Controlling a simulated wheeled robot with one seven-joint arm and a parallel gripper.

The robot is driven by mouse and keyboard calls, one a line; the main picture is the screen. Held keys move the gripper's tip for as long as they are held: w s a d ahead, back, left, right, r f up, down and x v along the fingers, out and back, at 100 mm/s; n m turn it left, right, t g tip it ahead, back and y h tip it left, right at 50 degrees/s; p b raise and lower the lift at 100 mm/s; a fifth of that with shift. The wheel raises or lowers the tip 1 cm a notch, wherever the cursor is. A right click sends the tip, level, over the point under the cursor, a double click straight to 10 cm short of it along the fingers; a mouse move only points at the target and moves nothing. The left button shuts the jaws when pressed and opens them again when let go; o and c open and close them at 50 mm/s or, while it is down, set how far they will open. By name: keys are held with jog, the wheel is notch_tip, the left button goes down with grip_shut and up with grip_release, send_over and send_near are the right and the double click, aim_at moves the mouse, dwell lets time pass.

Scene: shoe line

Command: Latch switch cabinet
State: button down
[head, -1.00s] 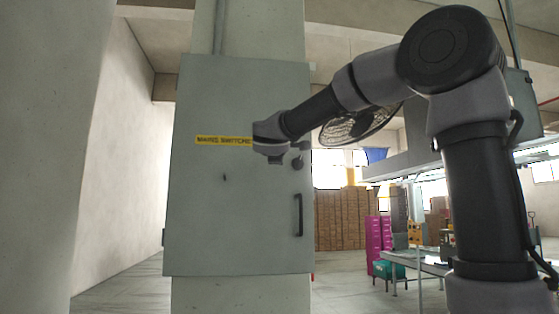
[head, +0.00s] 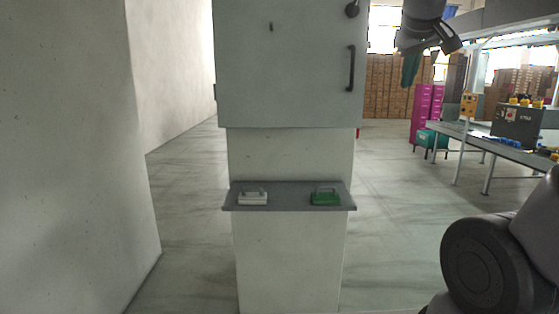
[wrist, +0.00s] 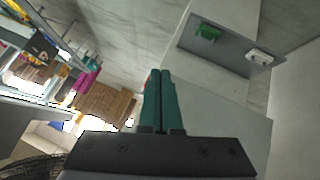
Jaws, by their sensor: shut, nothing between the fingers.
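The grey switch cabinet (head: 290,75) is on a pillar in the head view, its top cut off by the frame. Its door looks closed. A dark vertical handle (head: 351,68) and a round dark knob (head: 352,9) sit at the door's right edge. Below, a shelf (head: 280,202) holds a white lock-like piece (head: 253,197) on the left and a green one (head: 325,197) on the right. My gripper (head: 409,70) is right of the cabinet, apart from it, pointing down. In the wrist view its teal fingers (wrist: 159,100) are together and empty.
A pale wall (head: 60,150) stands close on the left. Workbenches (head: 470,137) and magenta lockers (head: 425,108) are at the right, with stacked boxes (head: 390,85) behind. The floor (head: 400,220) right of the pillar is clear.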

jog(key=s+a+f+m+g+y, duration=0.1)
jog(key=s+a+f+m+y, duration=0.2)
jog(key=s+f, duration=0.4)
jog(key=s+m+y, duration=0.1)
jog(key=s+m, duration=0.1)
jog(key=shift+s+a+f+m, duration=0.2)
jog(key=shift+s+m, duration=0.1)
jog(key=shift+s, duration=0.1)
jog(key=c, duration=1.2)
grip_release()
jog(key=shift+s+a+f+y, duration=0.15)
jog(key=shift+s+a+y, duration=0.1)
jog(key=shift+y, duration=0.05)
jog(key=shift+c, duration=0.2)
jog(key=o, duration=0.4)
jog(key=shift+s+a+m, duration=0.1)
jog(key=shift+m, duration=0.2)
jog(key=shift+o, duration=0.2)
jog(key=n+t, duration=0.2)
jog(key=t, duration=0.4)
send_near(357, 4)
jog(key=x, duration=1)
